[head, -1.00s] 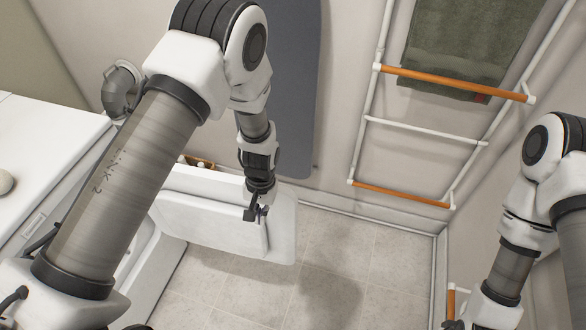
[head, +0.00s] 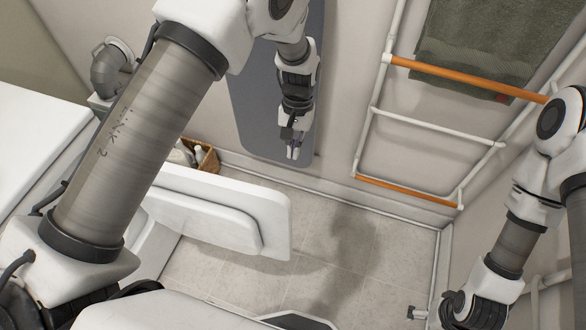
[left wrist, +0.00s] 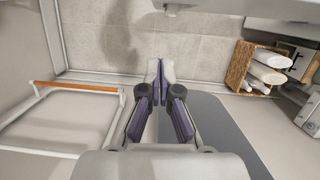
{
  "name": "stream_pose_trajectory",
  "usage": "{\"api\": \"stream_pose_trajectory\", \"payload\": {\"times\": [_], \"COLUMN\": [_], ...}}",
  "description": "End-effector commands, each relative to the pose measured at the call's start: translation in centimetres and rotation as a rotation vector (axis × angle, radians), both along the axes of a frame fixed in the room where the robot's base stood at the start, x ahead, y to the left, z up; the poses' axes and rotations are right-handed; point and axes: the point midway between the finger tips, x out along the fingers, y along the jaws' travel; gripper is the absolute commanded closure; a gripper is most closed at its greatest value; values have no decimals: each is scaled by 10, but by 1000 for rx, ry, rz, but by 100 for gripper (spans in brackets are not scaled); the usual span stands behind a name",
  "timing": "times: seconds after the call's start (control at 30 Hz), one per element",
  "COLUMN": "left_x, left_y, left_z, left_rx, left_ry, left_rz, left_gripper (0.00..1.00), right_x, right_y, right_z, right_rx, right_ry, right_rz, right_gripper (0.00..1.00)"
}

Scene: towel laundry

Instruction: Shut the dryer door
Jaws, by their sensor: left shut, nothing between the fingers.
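The dryer door (head: 225,207) is a thick white panel with a raised inner part. It stands open, reaching out over the tiled floor from the white machine at left. My left gripper (head: 293,152) is beyond the door's top edge in the picture, apart from it, in front of the grey board. In the left wrist view its fingers (left wrist: 160,72) are together and empty, and a white edge, probably the door, shows along the top. My right gripper (head: 417,312) is low at the right, far from the door; its fingers are too small to read. My left arm hides part of the machine.
A wicker basket (head: 209,158) with white rolls or bottles stands behind the door. A grey board (head: 246,105) leans on the back wall. A white rack (head: 373,112) with orange rungs holds a green towel (head: 480,45). The floor (head: 345,255) right of the door is clear.

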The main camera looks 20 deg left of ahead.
Motion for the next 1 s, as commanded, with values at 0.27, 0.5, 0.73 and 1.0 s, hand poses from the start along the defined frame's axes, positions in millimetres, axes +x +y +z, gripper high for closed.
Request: {"api": "stream_pose_trajectory", "payload": {"times": [0.27, 0.5, 0.73, 1.0], "left_x": [-10, -23, -56, -65], "left_y": [-1, -1, -2, -2], "left_z": [-35, -86, -92, -96], "left_rx": [0, 0, 0, 0], "left_ry": [6, 5, 4, 0], "left_rz": [0, 0, 0, 0], "left_gripper": [100, 100, 100, 100], "right_x": [-1, 0, 0, 0], "right_y": [0, 0, 0, 0], "right_z": [10, 22, 44, 45], "right_rx": [0, 0, 0, 0], "right_ry": [2, 1, 1, 1], "right_rz": [0, 0, 0, 0], "right_gripper": [8, 8, 8, 8]}}
